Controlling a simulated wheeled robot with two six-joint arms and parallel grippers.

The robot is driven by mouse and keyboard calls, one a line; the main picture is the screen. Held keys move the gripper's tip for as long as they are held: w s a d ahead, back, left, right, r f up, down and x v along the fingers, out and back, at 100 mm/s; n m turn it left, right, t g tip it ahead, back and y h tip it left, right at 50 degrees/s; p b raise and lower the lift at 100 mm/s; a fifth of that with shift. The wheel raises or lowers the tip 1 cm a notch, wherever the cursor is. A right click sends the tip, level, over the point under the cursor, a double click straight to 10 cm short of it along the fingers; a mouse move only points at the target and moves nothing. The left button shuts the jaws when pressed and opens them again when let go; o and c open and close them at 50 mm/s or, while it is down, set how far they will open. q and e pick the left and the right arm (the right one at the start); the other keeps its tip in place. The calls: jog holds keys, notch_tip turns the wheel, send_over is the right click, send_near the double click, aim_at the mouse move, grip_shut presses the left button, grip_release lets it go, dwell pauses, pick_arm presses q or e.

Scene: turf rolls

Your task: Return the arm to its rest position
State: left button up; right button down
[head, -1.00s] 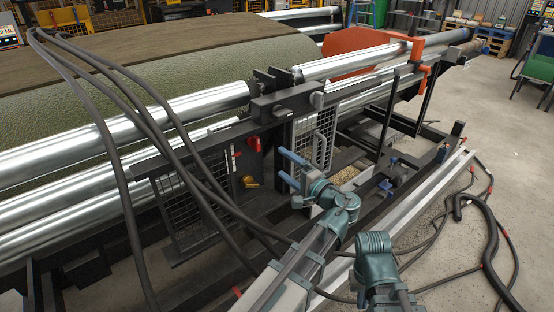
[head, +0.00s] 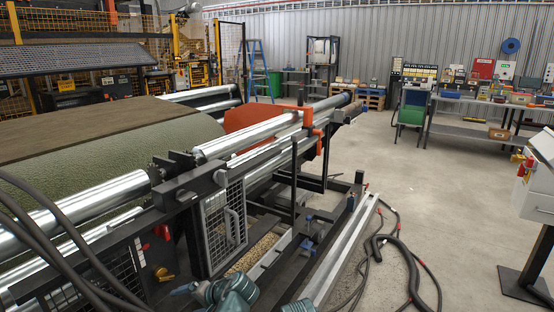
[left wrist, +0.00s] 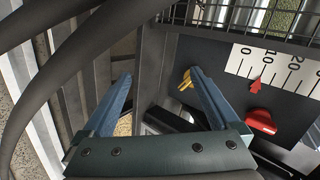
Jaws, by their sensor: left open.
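My left gripper shows in the left wrist view (left wrist: 162,85) with its two blue-grey fingers spread apart and nothing between them. Beyond the fingers are a dark panel (left wrist: 205,55) with a yellow handle (left wrist: 187,79), a red knob (left wrist: 260,121) and a white scale (left wrist: 275,70) with a red pointer. In the head view, part of my left gripper (head: 182,289) shows at the bottom edge, in front of the machine frame. My right gripper is not in view.
Black hoses (head: 62,235) cross the head view's lower left and pass close to the left gripper in the wrist view. Steel rollers (head: 110,197) and a mesh guard (head: 224,222) stand on the machine. More hoses (head: 410,270) lie on the floor at right. Open floor (head: 440,190) lies beyond.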

pick_arm(q)
jog(key=s+d+f+n+g+h, duration=0.3)
jog(key=s+d+f+h, duration=0.5)
jog(key=d+f+h, duration=0.15)
jog(key=s+d+r+m+p, duration=0.1)
jog(key=s+d+r+p, duration=0.1)
jog(key=r+p, duration=0.4)
jog(key=s+d+r+m+p, duration=0.1)
jog(key=s+d+r+p, duration=0.1)
jog(key=d+r+p, duration=0.2)
jog(key=s+d+r+m+g+p, duration=0.1)
jog(key=d+r+p, duration=0.3)
jog(key=r+p, duration=0.6)
jog(key=shift+s+r+m+y, duration=0.45)
jog(key=shift+s+r+m, duration=0.1)
jog(key=shift+r, duration=0.15)
